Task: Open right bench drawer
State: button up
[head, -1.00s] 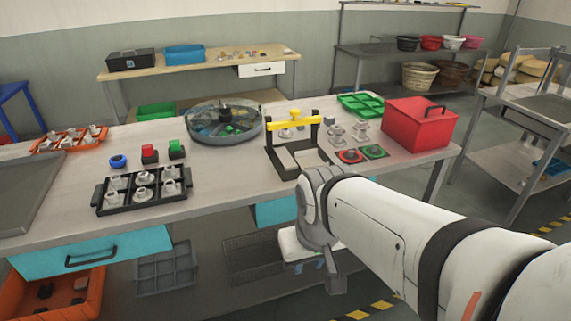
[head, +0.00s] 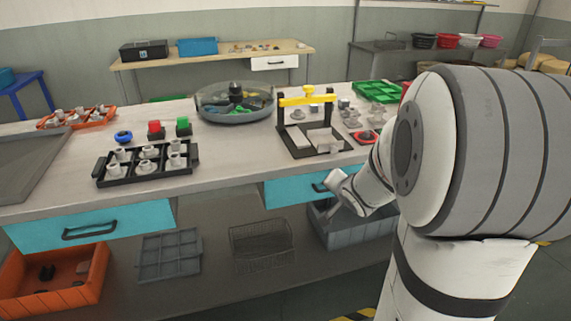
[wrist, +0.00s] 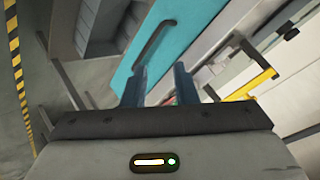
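The right bench drawer (head: 290,191) has a teal front under the bench top and looks shut in the head view. Its dark bar handle (head: 320,187) is partly covered by my arm. In the wrist view the teal front (wrist: 185,22) fills the upper middle, and the handle (wrist: 155,42) runs slantwise across it. My gripper (wrist: 161,76) is open and empty, its two fingers apart. The handle lies just beyond the fingertips, nearest the left one; I cannot tell whether they touch. In the head view the fingers are hidden behind my wrist.
The left teal drawer (head: 95,228) is shut. Below are an orange bin (head: 85,285), a grey divided tray (head: 168,256), a wire basket (head: 262,243) and a grey bin (head: 350,232). The bench top (head: 225,160) carries a black rack (head: 105,180) and a yellow-topped fixture (head: 306,98).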

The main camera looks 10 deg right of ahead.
jog(key=w+d+f+m+t+y+b, duration=0.2)
jog(key=w+d+f+m+t+b, duration=0.4)
jog(key=f, duration=0.4)
jog(key=shift+m+g, duration=0.4)
jog(key=x, duration=0.7)
jog(key=shift+w+a+r, duration=0.25)
jog(key=shift+a, duration=0.15)
grip_shut()
